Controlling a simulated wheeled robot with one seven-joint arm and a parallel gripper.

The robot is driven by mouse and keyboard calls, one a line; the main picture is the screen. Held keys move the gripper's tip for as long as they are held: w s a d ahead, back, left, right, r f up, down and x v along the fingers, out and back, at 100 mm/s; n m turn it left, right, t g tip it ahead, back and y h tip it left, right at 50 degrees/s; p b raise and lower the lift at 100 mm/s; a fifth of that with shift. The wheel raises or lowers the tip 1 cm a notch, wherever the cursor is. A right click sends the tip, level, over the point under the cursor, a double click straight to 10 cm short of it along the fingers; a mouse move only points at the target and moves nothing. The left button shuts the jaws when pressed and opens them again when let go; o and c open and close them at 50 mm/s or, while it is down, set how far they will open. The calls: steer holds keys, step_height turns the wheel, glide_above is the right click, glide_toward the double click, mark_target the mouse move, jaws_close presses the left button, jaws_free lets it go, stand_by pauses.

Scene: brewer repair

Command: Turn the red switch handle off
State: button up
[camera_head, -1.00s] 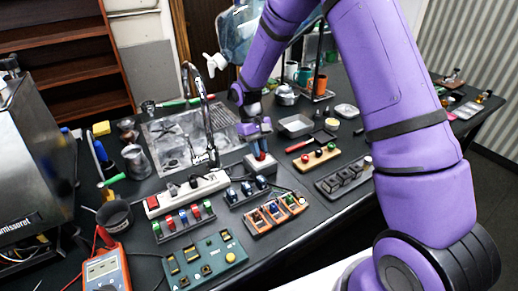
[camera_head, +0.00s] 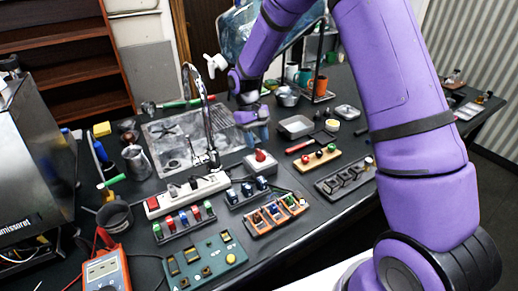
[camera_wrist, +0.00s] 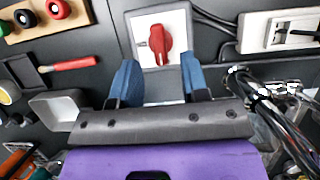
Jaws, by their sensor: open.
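The red switch handle (camera_head: 260,155) sits on a pale switch box (camera_head: 261,166) on the dark bench, just right of the white power strip. In the wrist view, the red handle (camera_wrist: 160,43) lies on the white plate (camera_wrist: 177,22), its length roughly along the picture's vertical. My gripper (camera_head: 259,136) is open and empty, above and behind the switch box. In the wrist view its two blue fingers (camera_wrist: 160,76) are spread, with the handle ahead of the gap between them. The handle is clear of both fingers.
A white power strip (camera_head: 188,194) stands left of the switch. A chrome tap (camera_head: 210,125) and sink (camera_head: 172,138) are behind left, close to my arm. A board with red and green buttons (camera_head: 317,160) is to the right. Small switch racks (camera_head: 275,214) stand in front.

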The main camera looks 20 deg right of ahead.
steer(key=v, duration=0.6)
steer(key=shift+r, duration=0.25)
steer(key=shift+w, duration=0.1)
steer(key=s+d+r+m+t, duration=0.1)
steer(key=s+d+r+t, duration=0.1)
steer(key=s+r, duration=0.6)
steer(key=s+d+r+t, duration=0.25)
steer(key=s+r, duration=0.25)
steer(key=r, duration=0.4)
steer(key=s+d+r+t, duration=0.1)
steer(key=s+r+t, duration=0.1)
steer(key=s, duration=0.8)
steer(key=s+d+r+m+t+y, duration=0.1)
steer(key=s+d+r+t, duration=0.1)
steer(key=s, duration=0.8)
steer(key=shift+d+r+t, duration=0.3)
steer(key=shift+r+t, duration=0.1)
steer(key=shift+t, duration=0.25)
